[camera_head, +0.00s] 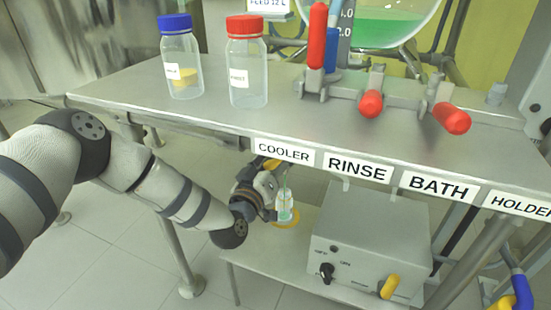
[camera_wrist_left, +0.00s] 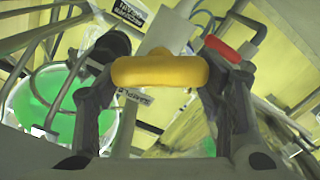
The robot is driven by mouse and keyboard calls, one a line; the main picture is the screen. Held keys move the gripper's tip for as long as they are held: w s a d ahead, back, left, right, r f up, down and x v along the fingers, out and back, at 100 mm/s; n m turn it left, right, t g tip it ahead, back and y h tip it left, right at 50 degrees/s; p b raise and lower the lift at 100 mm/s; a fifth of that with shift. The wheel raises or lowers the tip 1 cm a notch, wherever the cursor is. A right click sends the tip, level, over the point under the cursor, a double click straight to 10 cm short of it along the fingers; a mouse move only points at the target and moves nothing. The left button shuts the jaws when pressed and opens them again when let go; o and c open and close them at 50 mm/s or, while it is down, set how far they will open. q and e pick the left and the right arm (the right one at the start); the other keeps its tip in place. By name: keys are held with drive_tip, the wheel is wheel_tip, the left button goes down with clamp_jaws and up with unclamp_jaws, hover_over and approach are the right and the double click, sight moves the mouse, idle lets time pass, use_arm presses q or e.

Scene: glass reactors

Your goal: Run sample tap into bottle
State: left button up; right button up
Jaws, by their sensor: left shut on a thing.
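My left gripper (camera_head: 268,186) is below the front edge of the upper shelf, by the COOLER label. In the left wrist view, its fingers (camera_wrist_left: 165,85) are shut on a yellow tap handle (camera_wrist_left: 160,72). A little of the yellow handle also shows under the shelf edge in the head view (camera_head: 271,163). A small clear bottle (camera_head: 286,204) stands upright on a yellow ring (camera_head: 291,219) on the lower shelf, just right of the gripper. A thin green stream (camera_head: 285,183) shows above the bottle's mouth, and some green shows low inside it. My right gripper is not in view.
A blue-capped bottle (camera_head: 181,62) and a red-capped bottle (camera_head: 247,65) stand on the upper shelf (camera_head: 130,95). Several red-handled valves (camera_head: 370,104) are right of them. A grey control box (camera_head: 368,235) stands on the lower shelf, right of the small bottle.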

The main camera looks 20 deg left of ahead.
use_arm(q)
drive_tip(key=shift+n, duration=0.3)
drive_tip(key=o, duration=1.2)
drive_tip(key=shift+s, duration=0.1)
drive_tip(key=s, duration=1.1)
drive_tip(key=shift+s+a, duration=0.2)
drive_tip(key=shift+s, duration=0.2)
